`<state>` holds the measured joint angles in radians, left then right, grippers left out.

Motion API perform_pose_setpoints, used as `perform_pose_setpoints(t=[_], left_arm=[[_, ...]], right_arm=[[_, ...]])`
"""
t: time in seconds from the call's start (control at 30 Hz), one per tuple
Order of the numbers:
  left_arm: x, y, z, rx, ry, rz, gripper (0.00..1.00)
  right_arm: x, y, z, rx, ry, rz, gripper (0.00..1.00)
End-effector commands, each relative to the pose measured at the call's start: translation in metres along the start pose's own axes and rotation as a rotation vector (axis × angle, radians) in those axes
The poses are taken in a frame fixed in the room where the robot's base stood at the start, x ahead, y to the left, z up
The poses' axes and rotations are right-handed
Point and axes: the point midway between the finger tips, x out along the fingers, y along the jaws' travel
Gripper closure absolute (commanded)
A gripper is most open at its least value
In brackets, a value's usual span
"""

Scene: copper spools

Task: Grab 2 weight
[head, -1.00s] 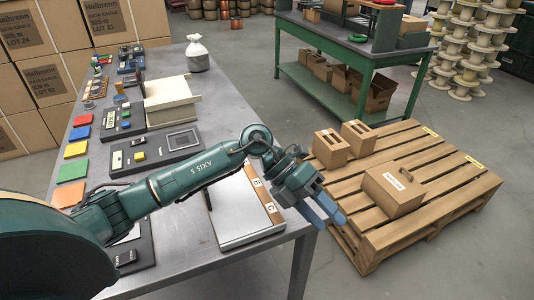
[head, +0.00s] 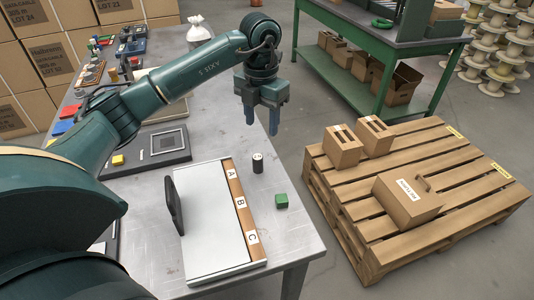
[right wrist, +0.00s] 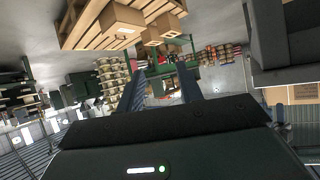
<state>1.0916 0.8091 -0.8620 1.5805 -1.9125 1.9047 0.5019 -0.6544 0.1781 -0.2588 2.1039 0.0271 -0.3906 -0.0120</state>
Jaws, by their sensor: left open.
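A small dark cylindrical weight (head: 257,163) with a white mark on top stands upright on the grey table, near its right edge; the mark is too small to read surely.
A white board (head: 208,225) with a wooden strip lettered A, B, C lies at the table's front, a black upright piece on its left. A pallet (head: 375,228) with cardboard boxes stands to the right. A green workbench (head: 345,40) is behind.

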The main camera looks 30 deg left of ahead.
Motion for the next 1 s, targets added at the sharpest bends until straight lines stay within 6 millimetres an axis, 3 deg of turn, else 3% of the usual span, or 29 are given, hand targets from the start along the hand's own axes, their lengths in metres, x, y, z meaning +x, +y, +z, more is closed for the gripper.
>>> perform_pose_setpoints(t=[0.33, 1.0], left_arm=[[0.061, 0.0, -0.001, 0.001, 0.005, -0.002, 0.49], [0.127, 0.006, -0.006, 0.002, 0.001, -0.001, 0.49]], right_arm=[[-0.007, -0.002, 0.01, 0.007, -0.034, -0.001, 0.64], [-0.008, 0.003, 0.006, 0.016, -0.047, 0.016, 0.64]])
